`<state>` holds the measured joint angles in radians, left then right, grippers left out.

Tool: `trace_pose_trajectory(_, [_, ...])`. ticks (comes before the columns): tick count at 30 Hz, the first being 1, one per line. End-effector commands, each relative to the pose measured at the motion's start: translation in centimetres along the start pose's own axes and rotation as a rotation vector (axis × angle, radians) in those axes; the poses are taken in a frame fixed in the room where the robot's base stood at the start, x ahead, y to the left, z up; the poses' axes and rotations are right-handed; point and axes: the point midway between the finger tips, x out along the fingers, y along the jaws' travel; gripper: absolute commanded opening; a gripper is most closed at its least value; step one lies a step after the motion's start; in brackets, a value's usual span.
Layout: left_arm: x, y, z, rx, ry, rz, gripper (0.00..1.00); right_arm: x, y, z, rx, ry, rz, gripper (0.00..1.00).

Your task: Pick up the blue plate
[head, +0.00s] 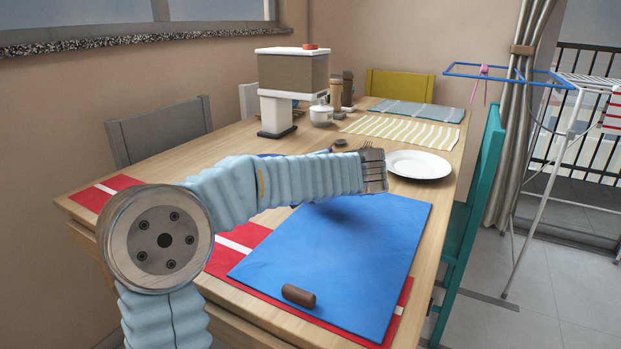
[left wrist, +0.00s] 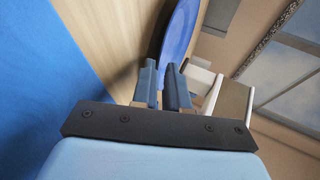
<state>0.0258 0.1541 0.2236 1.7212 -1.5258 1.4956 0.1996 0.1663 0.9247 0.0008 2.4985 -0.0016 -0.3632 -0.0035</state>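The blue plate (left wrist: 180,32) shows in the left wrist view just past my fingertips, its near rim close to them. In the head view only a thin blue sliver of it (head: 268,155) shows behind my left arm. My left gripper (left wrist: 161,85) is slightly open, with a narrow gap between its two fingers. I cannot tell whether the rim lies between them. In the head view the fingers are hidden behind the wrist, above the table. My right gripper is in neither view.
The table (head: 442,185) holds a blue mat (head: 340,255) on a red one, with a brown cylinder (head: 298,295). A white plate (head: 418,164) lies right of my wrist. A coffee machine (head: 290,90) and jars stand behind. A teal chair (head: 470,225) borders the right edge.

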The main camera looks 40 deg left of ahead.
Motion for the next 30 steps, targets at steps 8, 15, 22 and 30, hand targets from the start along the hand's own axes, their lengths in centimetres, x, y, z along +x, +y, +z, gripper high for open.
trace_pose_trajectory(8, [2.3, 0.0, 0.0, 0.000, 0.000, 0.000, 0.14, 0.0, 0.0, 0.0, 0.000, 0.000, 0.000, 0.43])
trace_pose_trajectory(15, [2.4, 0.0, 0.0, 0.000, 0.000, 0.000, 0.14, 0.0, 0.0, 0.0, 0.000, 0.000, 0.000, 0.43])
trace_pose_trajectory(22, [2.4, 0.0, 0.0, 0.000, 0.000, 0.000, 0.00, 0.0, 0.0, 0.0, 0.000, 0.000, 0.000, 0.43])
trace_pose_trajectory(30, [2.4, 0.0, 0.0, 0.000, 0.000, 0.001, 0.00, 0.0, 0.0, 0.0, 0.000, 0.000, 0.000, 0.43])
